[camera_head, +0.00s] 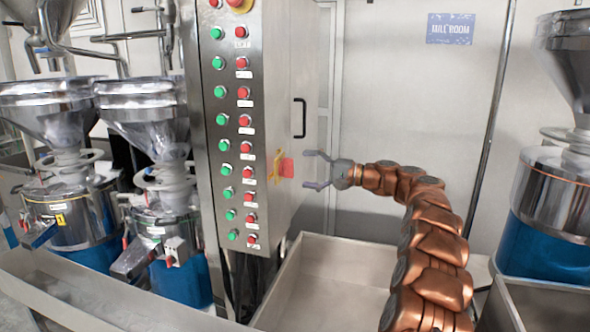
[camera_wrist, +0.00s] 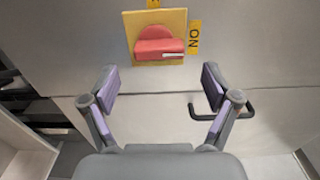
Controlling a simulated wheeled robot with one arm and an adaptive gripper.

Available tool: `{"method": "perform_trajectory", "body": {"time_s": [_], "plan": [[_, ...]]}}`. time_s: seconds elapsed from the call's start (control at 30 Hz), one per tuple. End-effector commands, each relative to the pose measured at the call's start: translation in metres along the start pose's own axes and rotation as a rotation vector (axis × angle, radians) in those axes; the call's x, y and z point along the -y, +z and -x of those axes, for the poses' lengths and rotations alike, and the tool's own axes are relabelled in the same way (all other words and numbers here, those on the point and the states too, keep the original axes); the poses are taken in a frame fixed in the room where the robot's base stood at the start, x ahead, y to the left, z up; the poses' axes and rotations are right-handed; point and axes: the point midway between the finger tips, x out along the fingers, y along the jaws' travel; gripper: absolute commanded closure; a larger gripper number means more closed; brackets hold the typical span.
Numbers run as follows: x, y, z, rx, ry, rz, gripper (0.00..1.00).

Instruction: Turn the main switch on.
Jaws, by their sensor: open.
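The main switch is a red knob (camera_wrist: 159,43) on a yellow square plate (camera_wrist: 131,20), with a yellow "ON" label (camera_wrist: 194,37) at its right in the wrist view. In the head view the red knob (camera_head: 287,167) is on the side face of the steel control cabinet (camera_head: 277,80). My gripper (camera_head: 308,169) is open and empty, a short way to the right of the switch and apart from it. In the wrist view my gripper's fingers (camera_wrist: 160,85) are spread, with the knob ahead of them, above the gap. Part of another yellow label is cut off at the top edge.
A black handle (camera_head: 299,118) stands out from the cabinet side, close to my gripper; it also shows in the wrist view (camera_wrist: 250,107). Green and red buttons line the cabinet front. A steel trough (camera_head: 335,270) lies below the arm. Grinders (camera_head: 150,120) stand at the left.

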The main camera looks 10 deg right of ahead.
Motion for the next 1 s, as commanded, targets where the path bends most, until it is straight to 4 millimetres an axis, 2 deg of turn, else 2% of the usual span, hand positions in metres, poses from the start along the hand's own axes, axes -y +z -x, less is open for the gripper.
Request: {"method": "perform_trajectory", "body": {"time_s": [0.2,0.4,0.6,1.0], "plan": [[0.000,0.000,0.040,-0.001,-0.001,0.000,0.12],[-0.001,0.000,0.061,0.002,0.001,-0.001,0.12],[-0.001,0.000,0.068,0.003,0.001,-0.002,0.12],[-0.001,0.001,0.067,0.004,0.002,-0.002,0.12]]}}
